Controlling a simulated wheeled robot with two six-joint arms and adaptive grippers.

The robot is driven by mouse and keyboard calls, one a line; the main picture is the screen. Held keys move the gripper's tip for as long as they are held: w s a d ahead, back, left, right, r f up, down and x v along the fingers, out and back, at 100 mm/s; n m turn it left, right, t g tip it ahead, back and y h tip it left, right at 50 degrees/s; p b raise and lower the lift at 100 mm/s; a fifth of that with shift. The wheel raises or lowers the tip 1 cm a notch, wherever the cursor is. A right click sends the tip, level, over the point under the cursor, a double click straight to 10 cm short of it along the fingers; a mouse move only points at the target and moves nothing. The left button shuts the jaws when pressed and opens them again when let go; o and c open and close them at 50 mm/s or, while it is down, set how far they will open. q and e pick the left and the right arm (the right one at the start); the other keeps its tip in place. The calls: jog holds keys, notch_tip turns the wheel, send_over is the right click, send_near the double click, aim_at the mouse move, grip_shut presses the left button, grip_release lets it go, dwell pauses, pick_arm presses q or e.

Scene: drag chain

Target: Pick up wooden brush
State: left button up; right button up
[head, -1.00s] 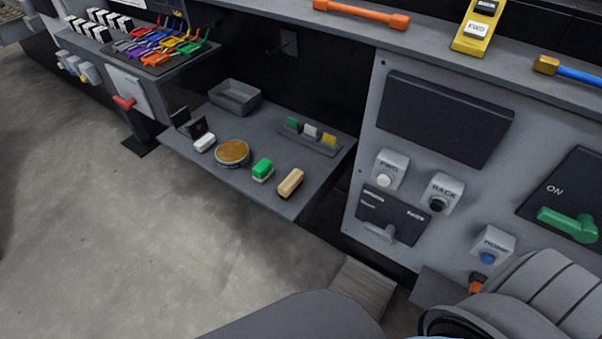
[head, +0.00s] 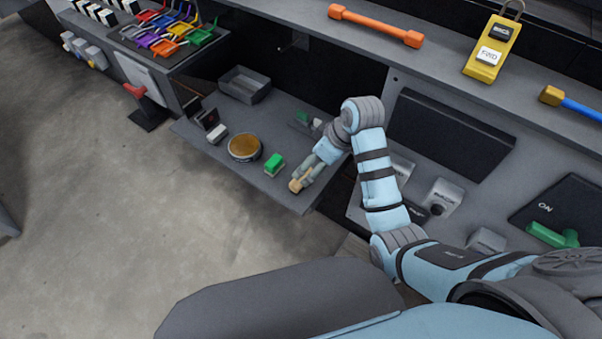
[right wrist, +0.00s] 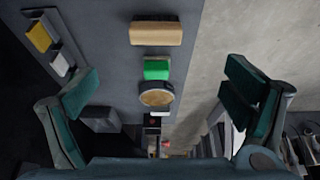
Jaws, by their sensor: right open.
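The wooden brush (head: 295,186) is a tan block near the front right corner of the low grey shelf. In the right wrist view the brush (right wrist: 156,33) lies crosswise at the top, with a dark strip along its far edge. My right gripper (head: 308,173) is over that corner and partly covers the brush in the head view. The brush appears apart from the fingers. My left gripper is not in view.
On the shelf (head: 228,173) are a green-topped block (head: 274,163), a round tin (head: 244,147), a white block (head: 217,136) and a grey tray (head: 245,85). A holder with small coloured blocks (right wrist: 54,45) stands near the gripper. The control panel (head: 450,165) rises to the right.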

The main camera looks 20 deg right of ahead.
jog(key=b+x, duration=0.1)
jog(key=x, duration=0.3)
jog(key=b+x, duration=0.1)
jog(key=x, duration=0.4)
jog(key=b+x, duration=0.1)
jog(key=x, duration=0.4)
jog(key=shift+d+f+b, duration=0.15)
jog(key=shift+d+b, duration=0.15)
jog(key=shift+d, duration=0.05)
jog(key=c, duration=1.2)
jog(key=shift+r+p, duration=0.3)
jog(key=shift+r, duration=0.4)
notch_tip(320, 180, up, 19)
jog(key=p, duration=0.3)
jog(key=shift+f, duration=0.1)
